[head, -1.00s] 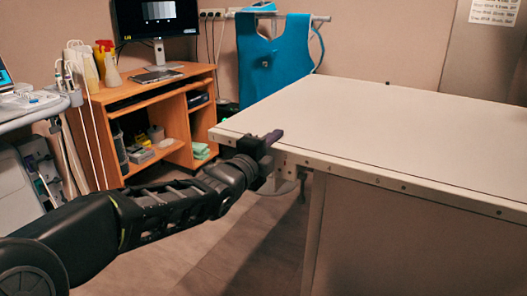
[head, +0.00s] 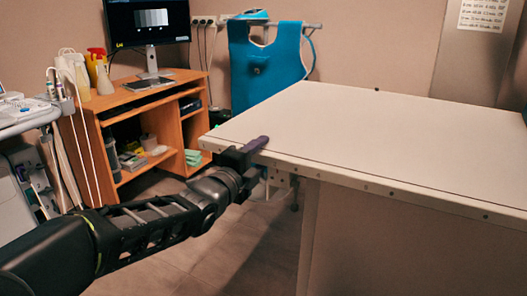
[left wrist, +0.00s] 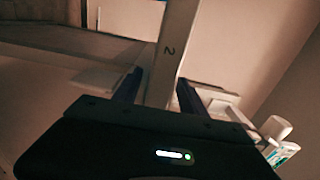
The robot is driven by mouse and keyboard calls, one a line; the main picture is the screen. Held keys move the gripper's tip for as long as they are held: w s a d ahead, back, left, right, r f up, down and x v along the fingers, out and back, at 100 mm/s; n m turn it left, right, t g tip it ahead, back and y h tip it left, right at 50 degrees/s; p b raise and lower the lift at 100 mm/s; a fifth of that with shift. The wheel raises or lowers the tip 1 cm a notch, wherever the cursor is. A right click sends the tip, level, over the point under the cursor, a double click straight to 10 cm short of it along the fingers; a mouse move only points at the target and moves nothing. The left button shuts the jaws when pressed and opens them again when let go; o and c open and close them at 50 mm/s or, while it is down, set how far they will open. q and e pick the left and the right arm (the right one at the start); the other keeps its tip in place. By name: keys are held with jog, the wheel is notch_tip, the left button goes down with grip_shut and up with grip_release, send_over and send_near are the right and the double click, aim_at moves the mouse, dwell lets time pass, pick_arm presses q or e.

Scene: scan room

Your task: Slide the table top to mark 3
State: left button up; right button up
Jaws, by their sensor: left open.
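The pale table top (head: 390,125) extends across the right of the head view, with a light rail with small dark dots along its front edge. My left gripper (head: 258,146) is at this edge near the near left corner, one dark finger showing over the top surface. In the left wrist view the open fingers (left wrist: 158,88) stand on either side of a pale rail (left wrist: 174,35) bearing a dark "2". Whether they touch it I cannot tell. No mark 3 can be made out. My right gripper is not in view.
A wooden desk (head: 150,100) with a monitor (head: 147,22) stands at the back left. A blue apron (head: 265,65) hangs on a rack behind the table. A white cart (head: 28,115) is at the far left. Floor is clear between desk and table.

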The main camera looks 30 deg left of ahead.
pick_arm(q)
jog(key=s, duration=0.4)
jog(key=shift+s+r+p, duration=0.1)
jog(key=shift+s+p, duration=0.1)
jog(key=shift+p, duration=0.15)
jog(key=shift+s+d, duration=0.1)
jog(key=shift+s, duration=0.55)
